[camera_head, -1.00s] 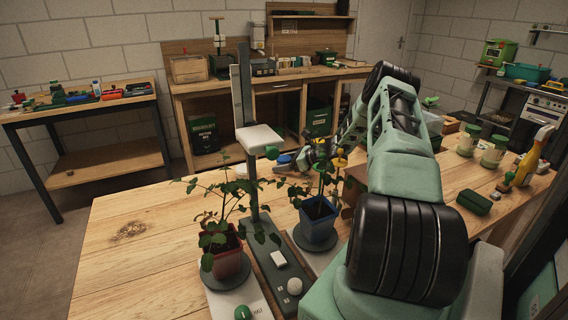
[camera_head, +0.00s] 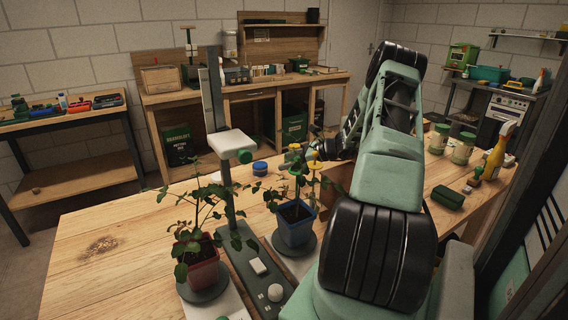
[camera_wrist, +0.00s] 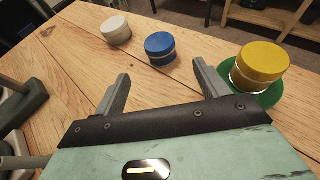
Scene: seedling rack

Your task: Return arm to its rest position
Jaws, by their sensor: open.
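My green arm rises from the lower right of the head view and bends down toward the table behind the plants. My gripper (camera_wrist: 162,90) shows in the wrist view with its two grey fingers wide apart and nothing between them. Beyond the fingertips, a blue-lidded jar (camera_wrist: 160,48) stands on the table with a white-lidded jar (camera_wrist: 116,29) to its left. A yellow-lidded jar (camera_wrist: 260,66) stands on a green round base (camera_wrist: 272,96) to the right of the right finger. In the head view the gripper itself is hidden behind plants and arm.
A red pot (camera_head: 202,266) and a blue pot (camera_head: 295,225) with plants stand beside a grey post stand (camera_head: 216,120). Jars (camera_head: 462,148), a yellow spray bottle (camera_head: 494,160) and a dark green box (camera_head: 447,197) are on the right.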

